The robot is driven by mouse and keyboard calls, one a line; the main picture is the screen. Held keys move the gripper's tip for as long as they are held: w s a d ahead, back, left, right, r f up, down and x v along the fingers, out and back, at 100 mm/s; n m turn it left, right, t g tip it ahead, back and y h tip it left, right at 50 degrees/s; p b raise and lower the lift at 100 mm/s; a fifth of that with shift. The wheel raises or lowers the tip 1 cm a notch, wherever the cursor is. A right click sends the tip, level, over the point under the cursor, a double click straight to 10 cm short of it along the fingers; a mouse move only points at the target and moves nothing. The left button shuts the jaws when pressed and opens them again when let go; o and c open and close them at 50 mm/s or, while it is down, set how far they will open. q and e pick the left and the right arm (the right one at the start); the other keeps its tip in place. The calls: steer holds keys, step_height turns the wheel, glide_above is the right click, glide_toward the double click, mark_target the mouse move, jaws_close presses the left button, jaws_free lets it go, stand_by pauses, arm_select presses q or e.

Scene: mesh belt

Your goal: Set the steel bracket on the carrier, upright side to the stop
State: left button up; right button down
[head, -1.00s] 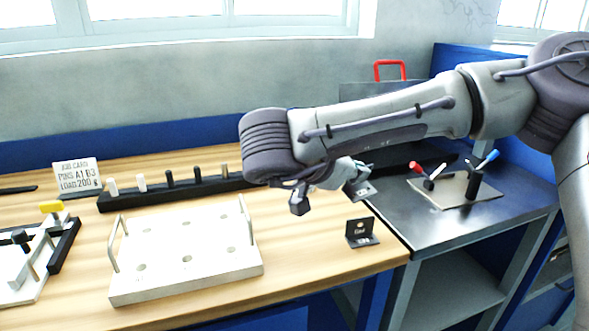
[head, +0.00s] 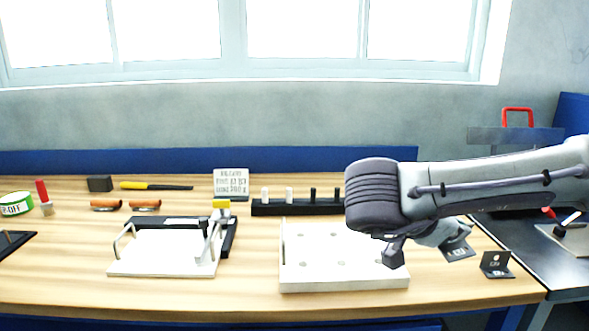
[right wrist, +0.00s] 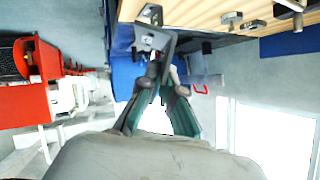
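My right gripper (head: 444,234) is shut on a dark grey angle bracket (head: 459,247), held out to the right of the wrist. The right wrist view shows this bracket (right wrist: 152,40) between the fingertips (right wrist: 157,75). A similar dark bracket (head: 495,266) stands on the bench near its right front corner, apart from the held one. A white plate with two handles (head: 160,262) lies left of centre, with black bars (head: 229,240) along its back and right side. A white plate with holes (head: 345,283) lies in the middle. Neither is labelled as the carrier. My left gripper is out of view.
A black pin rack (head: 300,209) and a printed sign (head: 231,183) stand behind the plates. Orange-handled tools (head: 145,205), a yellow-handled tool (head: 140,186) and a green tape roll (head: 16,204) lie at left. The bench's front strip is clear.

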steer(key=s+a+f+n+t, duration=0.1)
steer(key=s+a+f, duration=0.2)
steer(key=f, duration=0.5)
steer(key=s+a+f+n+t+y, duration=0.1)
steer(key=s+a+f, duration=0.2)
steer(key=s+f, duration=0.3)
step_height(320, 180, down, 3)
steer(key=shift+s+f, duration=0.1)
steer(key=shift+s, duration=0.2)
steer(key=shift+d, duration=0.1)
